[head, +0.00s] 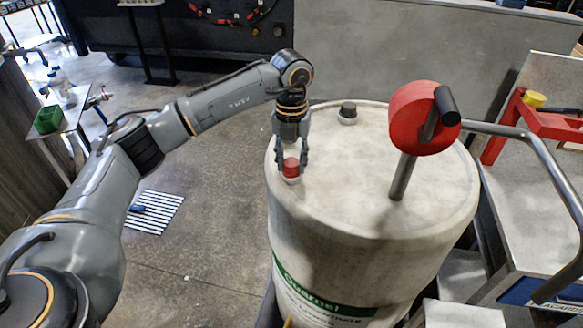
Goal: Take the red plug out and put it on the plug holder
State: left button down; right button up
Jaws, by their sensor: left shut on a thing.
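The red plug (291,167) sits at the left side of the top of a pale grey drum (340,215), on a small light collar. My left gripper (291,165) points straight down over it, with one finger on each side, shut on the red plug. The plug looks upright and still at its opening; I cannot tell if it is lifted at all. I cannot make out for sure which thing is the plug holder. My right gripper is not in view.
A dark cap (348,112) stands at the back of the drum top. A red disc (415,118) on a grey rod rises from the drum's right part. A bent metal pipe (545,165) and a red frame (505,130) stand at the right. Open floor lies left of the drum.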

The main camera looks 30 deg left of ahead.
pick_arm(q)
jog(key=n, duration=0.3)
jog(key=n+p, duration=0.1)
jog(key=n, duration=0.1)
jog(key=shift+r+n, duration=0.1)
jog(key=shift+n, duration=1.5)
jog(key=c, duration=0.8)
grip_release()
jog(key=shift+c, duration=0.5)
